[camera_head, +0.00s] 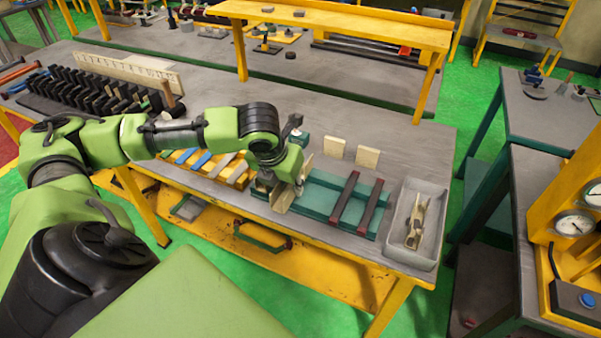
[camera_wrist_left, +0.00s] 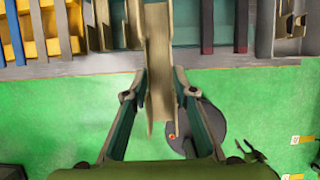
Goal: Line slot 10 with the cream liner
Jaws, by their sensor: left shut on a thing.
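The cream liner (camera_wrist_left: 158,55) is a long folded channel. In the left wrist view it lies between the fingers of my left gripper (camera_wrist_left: 158,82), which is shut on it. Its far end reaches over the teal slotted block and its near end overhangs the bench's front edge. In the head view the liner (camera_head: 283,198) hangs under my left gripper (camera_head: 278,188), at the left end of the teal block (camera_head: 318,196). Whether it touches a slot is unclear, and slot numbers are unreadable. My right gripper is out of view.
Two dark red bars (camera_head: 344,200) lie across the teal block. A grey tray (camera_head: 432,192) with a pale tool stands right. A yellow rack (camera_head: 238,178) with coloured strips is left. Two cream blocks (camera_head: 367,157) stand behind. Bare bench lies behind them.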

